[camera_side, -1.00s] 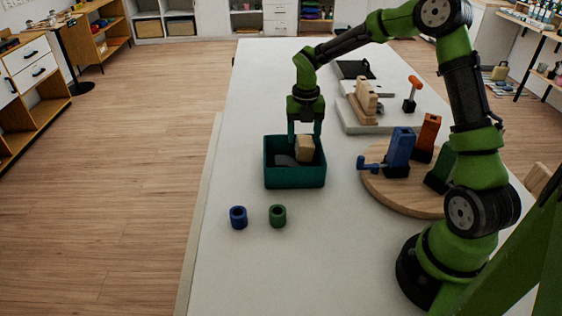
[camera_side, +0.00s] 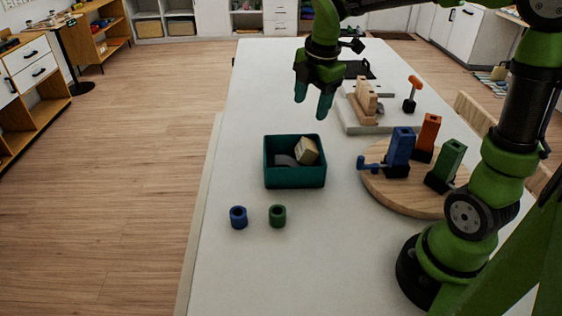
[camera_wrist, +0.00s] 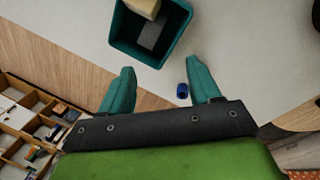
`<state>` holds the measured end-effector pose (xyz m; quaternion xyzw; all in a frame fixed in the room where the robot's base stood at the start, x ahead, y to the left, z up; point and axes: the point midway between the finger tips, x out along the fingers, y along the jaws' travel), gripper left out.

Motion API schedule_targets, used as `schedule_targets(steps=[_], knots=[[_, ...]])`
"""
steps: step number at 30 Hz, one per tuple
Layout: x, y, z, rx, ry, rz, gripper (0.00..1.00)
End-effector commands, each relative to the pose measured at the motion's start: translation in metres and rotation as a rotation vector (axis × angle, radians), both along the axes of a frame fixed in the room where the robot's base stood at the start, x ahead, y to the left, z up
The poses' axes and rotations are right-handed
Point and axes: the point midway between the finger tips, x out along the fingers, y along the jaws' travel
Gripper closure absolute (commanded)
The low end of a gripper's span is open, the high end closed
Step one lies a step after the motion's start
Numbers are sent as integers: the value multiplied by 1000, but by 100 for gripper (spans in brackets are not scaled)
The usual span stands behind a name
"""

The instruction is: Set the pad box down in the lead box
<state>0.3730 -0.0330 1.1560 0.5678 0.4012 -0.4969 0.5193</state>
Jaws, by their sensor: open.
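The teal open-topped bin (camera_side: 295,179), which I take as the lead box, stands on the white table. A beige block (camera_side: 306,151), which I take as the pad box, lies tilted inside it at the right, its upper part near the rim. A grey curved piece (camera_side: 283,160) lies in the bin at the left. In the wrist view, the bin (camera_wrist: 123,32), block (camera_wrist: 143,7) and a grey piece (camera_wrist: 150,36) are at the top. My gripper (camera_side: 312,103) is open and empty, above and apart from the bin; its fingers also show in the wrist view (camera_wrist: 160,68).
A blue ring (camera_side: 238,217) and a green ring (camera_side: 278,216) stand in front of the bin. To the right is a round wooden board (camera_side: 405,202) with blue, orange and green upright pieces. A pale slab (camera_side: 365,127) with a wooden holder lies behind. The table's left side is clear.

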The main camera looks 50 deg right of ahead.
Motion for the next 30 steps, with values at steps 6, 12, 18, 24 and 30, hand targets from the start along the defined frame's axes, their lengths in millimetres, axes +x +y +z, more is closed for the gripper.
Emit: schedule_targets(steps=[6,12,18,24,30], knots=[[-57,32,21,208,-187,-622,38],[-104,52,25,534,-274,-1167,38],[-131,63,21,800,-243,-1521,38],[-137,66,18,882,-216,-1630,38],[-137,66,18,882,-216,-1632,38]])
